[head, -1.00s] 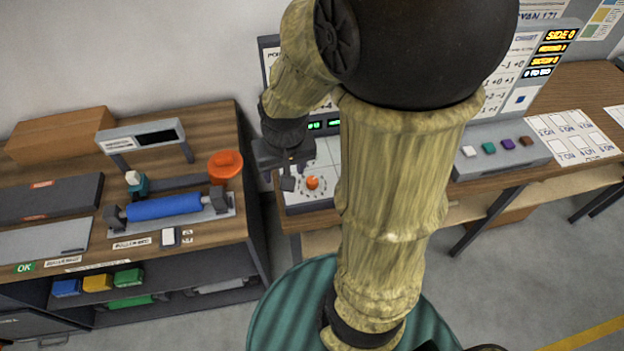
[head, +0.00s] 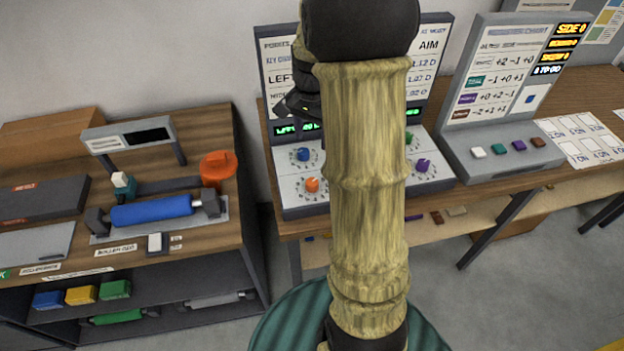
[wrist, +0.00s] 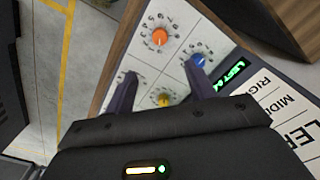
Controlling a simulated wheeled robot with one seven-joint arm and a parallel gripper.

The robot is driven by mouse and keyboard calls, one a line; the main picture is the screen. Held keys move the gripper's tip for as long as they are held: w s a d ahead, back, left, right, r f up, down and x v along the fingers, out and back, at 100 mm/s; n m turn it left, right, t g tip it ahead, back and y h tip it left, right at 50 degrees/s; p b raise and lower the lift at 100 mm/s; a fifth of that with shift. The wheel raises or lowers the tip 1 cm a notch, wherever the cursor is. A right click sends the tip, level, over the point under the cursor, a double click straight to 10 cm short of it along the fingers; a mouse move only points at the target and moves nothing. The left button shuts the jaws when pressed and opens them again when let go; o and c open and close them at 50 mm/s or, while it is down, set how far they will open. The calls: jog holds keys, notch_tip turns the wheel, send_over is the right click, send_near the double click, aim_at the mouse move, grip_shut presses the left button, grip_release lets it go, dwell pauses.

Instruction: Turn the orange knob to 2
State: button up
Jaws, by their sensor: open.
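The orange knob (head: 312,185) sits on the front left of the light control panel (head: 290,198), inside a ring of small numerals. I cannot read which number it points to. In the wrist view the orange knob (wrist: 160,37) lies beyond the fingertips, with nothing touching it. My gripper (wrist: 160,70) is open and empty, its two dark fingers spread above the panel. In the head view the gripper is mostly hidden by my arm; its dark wrist part shows up by the panel's upright board.
A blue knob (head: 303,154) is just behind the orange one; a purple knob (head: 422,166) and a green knob (head: 409,137) are at the right. A yellow knob (wrist: 164,100) shows between the fingers. The upright display board (head: 433,62) rises behind the panel.

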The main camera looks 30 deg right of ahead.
aim_at(312, 181)
notch_tip(312, 181, down, 17)
jog(key=shift+p, duration=0.7)
jog(key=c, duration=1)
